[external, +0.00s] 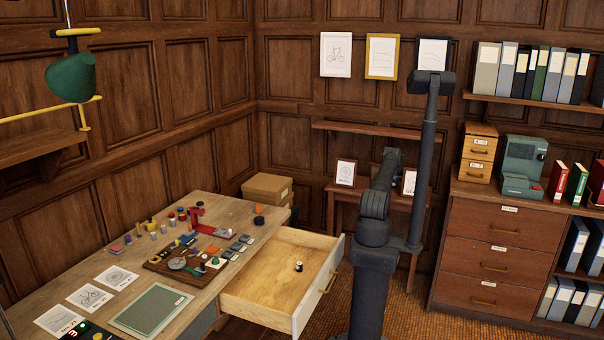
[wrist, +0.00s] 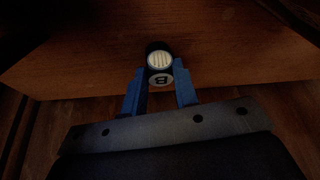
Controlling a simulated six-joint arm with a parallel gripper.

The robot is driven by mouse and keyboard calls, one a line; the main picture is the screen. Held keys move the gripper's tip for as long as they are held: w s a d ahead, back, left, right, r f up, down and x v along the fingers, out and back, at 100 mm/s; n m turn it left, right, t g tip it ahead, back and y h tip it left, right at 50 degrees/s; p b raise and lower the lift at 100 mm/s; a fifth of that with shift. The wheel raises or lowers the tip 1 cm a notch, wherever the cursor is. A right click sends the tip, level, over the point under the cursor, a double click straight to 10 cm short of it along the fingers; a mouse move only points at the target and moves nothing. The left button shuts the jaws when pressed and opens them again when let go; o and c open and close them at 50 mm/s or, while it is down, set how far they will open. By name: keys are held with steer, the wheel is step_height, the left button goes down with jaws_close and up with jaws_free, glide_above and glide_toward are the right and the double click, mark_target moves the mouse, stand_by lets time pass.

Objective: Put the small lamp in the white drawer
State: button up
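In the wrist view, the two blue fingers of my gripper (wrist: 160,77) sit against both sides of a small black cylinder (wrist: 155,46). The cylinder has a pale ridged disc and a pale round patch marked like a B. My gripper appears shut on it; I cannot tell if this is the small lamp. In the external view, my gripper is hidden. The white drawer (external: 256,314) is pulled open from the desk at lower middle. A small dark cylinder with a pale end (external: 298,266) is inside it, on the wooden bottom.
The desk (external: 221,207) is cluttered with small items, cards and a green mat (external: 151,310). A green-shaded lamp (external: 70,77) hangs at upper left. Wood cabinets (external: 487,258) with binders stand right. A dark wooden surface (wrist: 90,60) fills the wrist background. Most of the drawer floor is clear.

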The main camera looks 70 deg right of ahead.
steer(key=shift+r, duration=0.15)
jaws_close()
step_height(320, 180, up, 12)
steer(key=s+a, duration=0.2)
steer(key=a, duration=0.7)
steer(key=s+a, duration=0.3)
steer(key=a, duration=0.5)
steer(key=w+a+n+t, duration=0.15)
steer(key=w+a, duration=0.35)
steer(key=w, duration=0.7)
steer(key=w+a+r+n, duration=0.15)
steer(key=w+a, duration=0.35)
steer(key=w, duration=0.6)
steer(key=w+a+f+n, duration=0.15)
steer(key=w+a, duration=0.45)
steer(key=w, duration=0.6)
steer(key=w+a+r+n+t+y, duration=0.15)
steer(key=w+a+n, duration=0.35)
steer(key=w+a, duration=1.2)
steer(key=w+a+n+y, duration=0.1)
steer(key=a+n, duration=0.4)
steer(key=a, duration=3.2)
steer(key=shift+w+r+y, duration=0.25)
steer(key=shift+r+y, duration=0.15)
steer(key=shift+y, duration=0.45)
steer(key=shift+n, duration=0.25)
